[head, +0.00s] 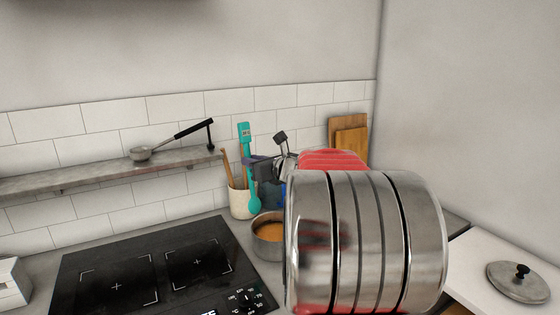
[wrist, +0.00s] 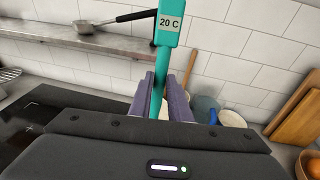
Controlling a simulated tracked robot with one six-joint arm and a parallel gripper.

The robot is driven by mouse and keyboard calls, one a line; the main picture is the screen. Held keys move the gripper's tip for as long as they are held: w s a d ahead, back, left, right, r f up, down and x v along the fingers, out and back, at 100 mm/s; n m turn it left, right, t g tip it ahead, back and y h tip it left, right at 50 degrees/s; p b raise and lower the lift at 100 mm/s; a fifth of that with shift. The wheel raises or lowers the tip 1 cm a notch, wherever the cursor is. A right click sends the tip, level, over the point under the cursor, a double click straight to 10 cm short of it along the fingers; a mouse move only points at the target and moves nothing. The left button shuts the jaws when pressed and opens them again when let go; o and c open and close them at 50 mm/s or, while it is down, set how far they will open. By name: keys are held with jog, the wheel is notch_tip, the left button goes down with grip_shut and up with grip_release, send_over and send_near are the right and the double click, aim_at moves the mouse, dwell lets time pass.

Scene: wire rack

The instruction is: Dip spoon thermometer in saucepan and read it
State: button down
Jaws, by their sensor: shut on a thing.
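The teal spoon thermometer (head: 250,165) is upright, its display at the top and spoon end down. In the wrist view the display of the spoon thermometer (wrist: 168,24) reads 20 C. My gripper (head: 256,160) is shut on its handle; in the wrist view the purple fingers of my gripper (wrist: 163,88) sit on either side of it. The saucepan (head: 259,244) holds orange-brown liquid and stands right of the hob. The spoon end appears just above and left of the saucepan's rim, outside the liquid. My arm hides the saucepan's right side.
A white utensil crock (head: 238,205) stands behind the spoon end. The black hob (head: 150,270) is empty. A wall shelf (head: 90,176) holds a small pan (head: 143,154). Cutting boards (head: 350,133) lean at the back. A lid (head: 518,283) lies on the right counter.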

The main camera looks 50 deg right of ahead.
jog(key=s+d+m+h, duration=0.2)
jog(key=s+d+h, duration=0.1)
jog(key=s+d, duration=0.1)
jog(key=shift+s+d+m+h, duration=0.3)
jog(key=shift+s+d+h, duration=0.1)
jog(key=shift+d, duration=0.3)
jog(key=shift+f, duration=0.1)
notch_tip(320, 180, down, 14)
dwell(1.4)
jog(key=shift+w, duration=0.1)
dwell(4.4)
